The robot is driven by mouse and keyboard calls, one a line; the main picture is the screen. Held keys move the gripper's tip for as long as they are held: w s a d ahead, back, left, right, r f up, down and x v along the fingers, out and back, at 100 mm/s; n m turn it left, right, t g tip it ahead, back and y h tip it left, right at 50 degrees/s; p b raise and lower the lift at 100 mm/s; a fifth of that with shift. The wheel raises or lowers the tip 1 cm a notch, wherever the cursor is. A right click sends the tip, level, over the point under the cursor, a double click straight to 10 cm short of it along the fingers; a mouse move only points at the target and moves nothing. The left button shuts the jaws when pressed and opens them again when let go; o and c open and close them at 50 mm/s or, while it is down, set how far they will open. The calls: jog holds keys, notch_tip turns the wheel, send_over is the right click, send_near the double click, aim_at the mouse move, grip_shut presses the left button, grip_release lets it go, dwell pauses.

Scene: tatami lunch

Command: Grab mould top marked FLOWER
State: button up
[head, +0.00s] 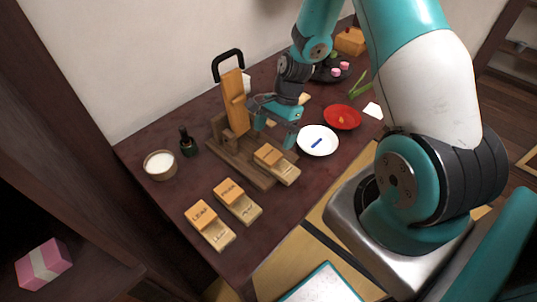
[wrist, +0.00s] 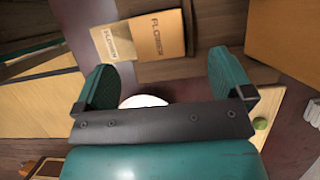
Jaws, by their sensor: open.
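The orange-brown mould top marked FLOWER (wrist: 160,34) shows in the wrist view, against a paler mould part (wrist: 117,41) also marked FLOWER. In the head view the mould top (head: 268,155) sits with its paler part (head: 287,173) on the wooden press base (head: 233,158). My gripper (head: 275,130) is above and behind this mould in the head view. In the wrist view my gripper (wrist: 163,66) has its fingers wide apart, with nothing between them. The mould lies just beyond the fingertips, apart from them.
The press upright (head: 233,100) with a black handle (head: 228,62) stands close left of my gripper. A white plate (head: 325,146) and a red plate (head: 342,116) lie to the right. The LEAF mould (head: 203,213) and another mould (head: 230,190) lie near the front edge.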

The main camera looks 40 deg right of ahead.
aim_at(270, 153)
jog(key=shift+p+x, duration=0.45)
jog(key=shift+x, duration=2.45)
jog(key=shift+s+d, duration=0.15)
jog(key=shift+d, duration=0.05)
jog(key=c, duration=1.1)
jog(key=shift+o, duration=0.2)
